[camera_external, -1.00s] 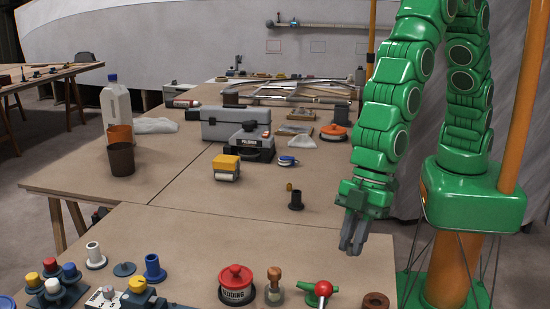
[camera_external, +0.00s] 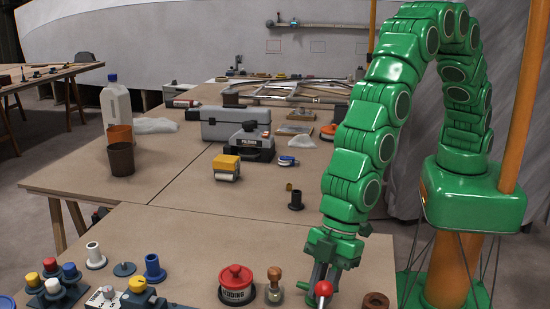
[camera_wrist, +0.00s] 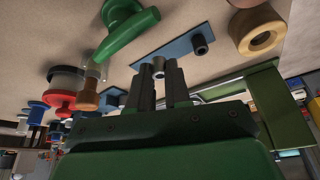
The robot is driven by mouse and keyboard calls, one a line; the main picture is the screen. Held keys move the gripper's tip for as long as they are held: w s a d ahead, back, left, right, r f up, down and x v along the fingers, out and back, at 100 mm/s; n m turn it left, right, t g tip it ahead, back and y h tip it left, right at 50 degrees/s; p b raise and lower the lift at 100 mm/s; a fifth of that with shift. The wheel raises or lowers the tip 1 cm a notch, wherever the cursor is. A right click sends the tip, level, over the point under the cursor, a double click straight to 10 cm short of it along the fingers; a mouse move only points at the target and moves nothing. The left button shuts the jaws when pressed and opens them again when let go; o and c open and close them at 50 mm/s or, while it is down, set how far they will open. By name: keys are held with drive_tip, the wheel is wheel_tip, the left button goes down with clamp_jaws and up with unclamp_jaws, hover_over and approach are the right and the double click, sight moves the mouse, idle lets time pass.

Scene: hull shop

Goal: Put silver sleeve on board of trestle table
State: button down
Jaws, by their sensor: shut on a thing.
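In the wrist view a small silver sleeve (camera_wrist: 158,73) sits between the fingertips of my gripper (camera_wrist: 164,76), which is shut on it. The sleeve is at a blue plate (camera_wrist: 172,45) with a dark round peg on it; I cannot tell whether it touches the plate.
A green handle (camera_wrist: 128,30) and a wooden ring (camera_wrist: 258,32) lie close to my gripper. A red bedding tin (camera_external: 236,287) and a wood-stoppered bottle (camera_external: 275,284) stand to the left. A dark flanged bush (camera_external: 296,202) stands behind. The board's middle left is clear.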

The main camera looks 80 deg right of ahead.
drive_tip(key=shift+w+a+f, duration=0.1)
drive_tip(key=shift+a+f, duration=0.05)
drive_tip(key=shift+f, duration=1.7)
drive_tip(key=shift+f, duration=0.15)
drive_tip(key=c, duration=1.1)
unclamp_jaws()
drive_tip(key=shift+r, duration=0.2)
drive_tip(key=shift+v, duration=0.9)
drive_tip(key=v, duration=1)
drive_tip(key=shift+r, duration=0.1)
